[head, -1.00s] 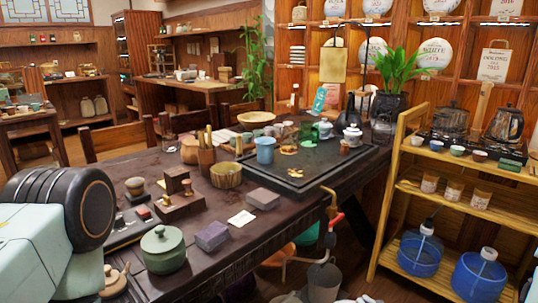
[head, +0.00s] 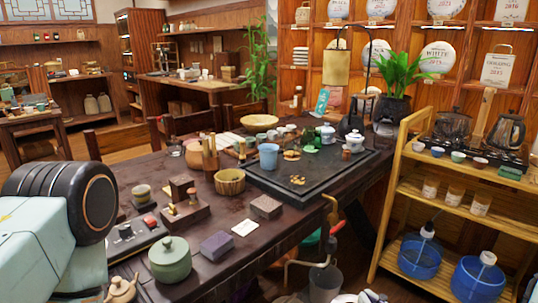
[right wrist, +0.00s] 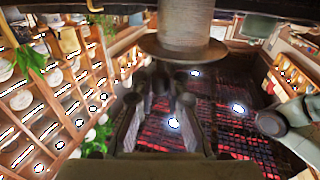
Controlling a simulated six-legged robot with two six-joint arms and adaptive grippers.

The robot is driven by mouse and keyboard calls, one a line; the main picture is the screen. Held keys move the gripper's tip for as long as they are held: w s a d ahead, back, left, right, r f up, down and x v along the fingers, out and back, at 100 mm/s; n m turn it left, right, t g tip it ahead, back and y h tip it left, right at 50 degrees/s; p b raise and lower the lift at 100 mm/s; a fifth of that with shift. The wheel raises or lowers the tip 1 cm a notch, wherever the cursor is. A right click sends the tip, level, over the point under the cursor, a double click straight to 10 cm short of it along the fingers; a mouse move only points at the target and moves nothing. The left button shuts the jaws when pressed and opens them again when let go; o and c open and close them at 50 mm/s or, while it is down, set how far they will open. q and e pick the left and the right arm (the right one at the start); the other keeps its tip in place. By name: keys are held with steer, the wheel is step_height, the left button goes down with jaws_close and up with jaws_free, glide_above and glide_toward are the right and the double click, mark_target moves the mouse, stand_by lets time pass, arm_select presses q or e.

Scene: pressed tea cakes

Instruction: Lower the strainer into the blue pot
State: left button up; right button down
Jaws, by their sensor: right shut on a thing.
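A light blue pot (head: 268,157) stands upright on the dark tea tray (head: 262,182), its mouth facing up. In the right wrist view, a ribbed grey-brown cylinder with a wide flat rim (right wrist: 185,47), which looks like the strainer, is at the fingertips of my right gripper (right wrist: 160,98). The fingers are shut on it; their exact contact is hard to make out. In the head view, only a bit of my right gripper (head: 362,297) shows at the bottom edge, well in front of the pot and tray. The strainer cannot be seen there. My left gripper is out of view.
A wooden bowl (head: 229,182), a dark block (head: 266,206) and a lidded green jar (head: 170,259) stand on the table left of the tray. A bamboo shelf (head: 455,190) stands at the right.

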step_height(320, 180, up, 20)
steer(key=p, duration=1.8)
steer(key=shift+f, duration=0.25)
